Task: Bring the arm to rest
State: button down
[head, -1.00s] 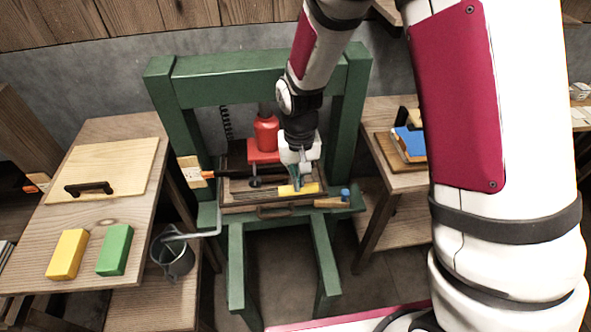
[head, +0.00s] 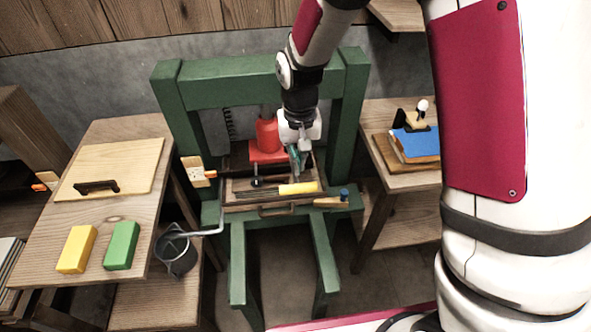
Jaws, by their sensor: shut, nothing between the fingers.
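My gripper (head: 298,163) hangs at the end of my arm in front of the green press frame (head: 222,83). It is shut and empty, pointing down above the wooden tray (head: 238,207) on the press bed. A yellow-handled tool (head: 298,188) lies in the tray just below the fingertips, apart from them as far as I can see. The red jack (head: 267,136) stands behind and to the left of my gripper. My upper arm fills the right side of the view.
The left table holds a wooden board with a black handle (head: 97,187), a yellow block (head: 77,249) and a green block (head: 122,245). A grey can (head: 175,252) hangs beside it. A blue book (head: 418,143) lies on the right table (head: 408,182). Floor in front of the press is clear.

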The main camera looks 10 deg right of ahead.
jog(key=s+d+r+t+b, duration=0.1)
jog(key=s+d+r, duration=0.2)
jog(key=r, duration=0.5)
jog(key=s+d+r+t+b, duration=0.15)
jog(key=d+r, duration=0.25)
jog(key=r, duration=0.4)
jog(key=s+d+r+t+b, duration=0.1)
jog(key=s+d+r, duration=0.1)
jog(key=s, duration=0.4)
jog(key=s+d+r+t, duration=0.2)
jog(key=s+r, duration=0.1)
jog(key=s, duration=0.3)
jog(key=shift+d+b, duration=0.25)
jog(key=shift+b, duration=0.15)
